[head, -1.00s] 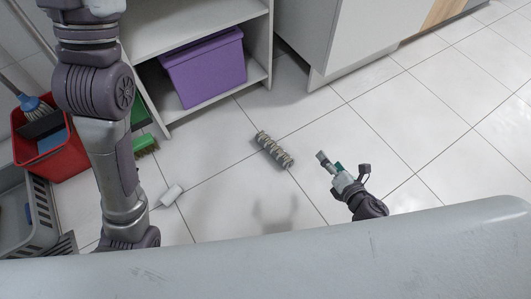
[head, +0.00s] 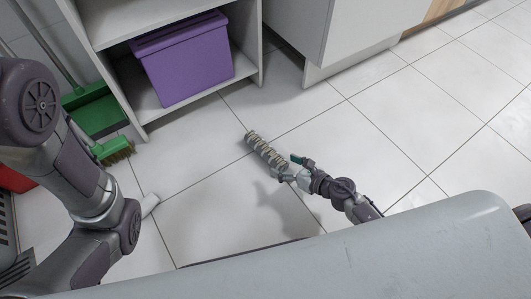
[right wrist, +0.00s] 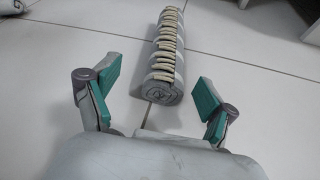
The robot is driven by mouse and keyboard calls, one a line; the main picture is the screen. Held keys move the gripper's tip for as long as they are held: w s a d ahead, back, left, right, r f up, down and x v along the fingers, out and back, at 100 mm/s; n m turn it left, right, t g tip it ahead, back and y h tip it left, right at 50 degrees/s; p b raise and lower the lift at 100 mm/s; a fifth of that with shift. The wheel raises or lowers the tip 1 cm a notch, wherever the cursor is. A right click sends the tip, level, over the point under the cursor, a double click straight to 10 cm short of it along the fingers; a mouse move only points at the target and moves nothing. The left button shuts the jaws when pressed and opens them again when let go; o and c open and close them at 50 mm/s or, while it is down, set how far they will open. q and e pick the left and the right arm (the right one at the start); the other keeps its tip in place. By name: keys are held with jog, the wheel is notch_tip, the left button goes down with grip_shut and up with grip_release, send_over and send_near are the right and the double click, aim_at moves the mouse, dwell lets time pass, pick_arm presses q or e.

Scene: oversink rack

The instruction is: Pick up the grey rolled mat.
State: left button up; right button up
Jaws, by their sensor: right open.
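The grey rolled mat (head: 264,150) lies on the tiled floor, wrapped with several light bands along its length. In the right wrist view the mat (right wrist: 167,58) points away from me, its near end showing a spiral. My right gripper (head: 290,172) is at the mat's near end in the head view. In the right wrist view its teal-padded fingers (right wrist: 158,90) are spread wide, one to each side of the near end, with nothing held.
A purple bin (head: 182,58) sits on a white shelf unit (head: 245,68) at the back. A green dustpan (head: 97,112) and a brush (head: 115,150) stand left of it. Floor right of the mat is clear.

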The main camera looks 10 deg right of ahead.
aim_at(274, 158)
jog(key=b+x, duration=0.1)
jog(key=x, duration=0.1)
jog(key=b+x, duration=0.1)
jog(key=x, duration=0.2)
jog(key=shift+w+d+f+b, duration=0.2)
jog(key=shift+d+b, duration=0.1)
jog(key=shift+b, duration=0.1)
jog(key=shift+w+a, duration=0.15)
jog(key=shift+w, duration=0.05)
jog(key=shift+c, duration=0.2)
jog(key=c, duration=1.3)
jog(key=shift+o, duration=0.2)
jog(key=shift+r, duration=0.1)
